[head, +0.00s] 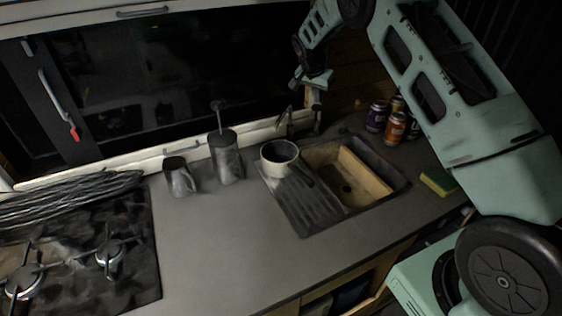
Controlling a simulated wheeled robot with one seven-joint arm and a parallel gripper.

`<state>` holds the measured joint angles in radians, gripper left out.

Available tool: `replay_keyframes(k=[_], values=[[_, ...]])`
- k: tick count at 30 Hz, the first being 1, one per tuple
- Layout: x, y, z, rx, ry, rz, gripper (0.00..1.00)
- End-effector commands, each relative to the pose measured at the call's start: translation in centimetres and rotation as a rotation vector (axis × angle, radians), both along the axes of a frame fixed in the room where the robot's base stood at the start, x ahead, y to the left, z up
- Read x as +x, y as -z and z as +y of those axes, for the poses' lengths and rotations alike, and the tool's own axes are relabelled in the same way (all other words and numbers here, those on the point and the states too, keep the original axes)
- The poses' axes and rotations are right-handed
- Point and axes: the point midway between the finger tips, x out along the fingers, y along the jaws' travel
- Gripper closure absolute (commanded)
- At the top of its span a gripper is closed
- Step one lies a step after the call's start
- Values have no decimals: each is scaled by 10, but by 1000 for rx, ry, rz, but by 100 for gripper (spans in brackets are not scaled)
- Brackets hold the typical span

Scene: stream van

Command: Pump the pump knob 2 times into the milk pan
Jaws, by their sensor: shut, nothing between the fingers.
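A thin tap spout (289,118) rises behind the pan. A dark upright post (317,117) stands right of the spout at the back edge of the counter, and its top looks like the pump knob (316,97). My gripper (313,82) is shut and empty just above that post. The fingertips overlap the post's top in the picture, so I cannot tell whether they touch it.
A dark canister (226,160) with a raised rod and a jug (180,180) stand left of the pan. Several cans (394,128) and a sponge (437,181) are right of the sink basin (345,182). A stove (90,255) is at left. The front counter (220,235) is clear.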

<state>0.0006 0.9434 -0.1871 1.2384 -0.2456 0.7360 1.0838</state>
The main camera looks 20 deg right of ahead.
Motion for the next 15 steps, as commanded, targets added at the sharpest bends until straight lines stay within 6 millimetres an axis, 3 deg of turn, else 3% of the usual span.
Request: replay_keyframes(k=[15], values=[[0, 16, 0, 0, 0, 0, 100]])
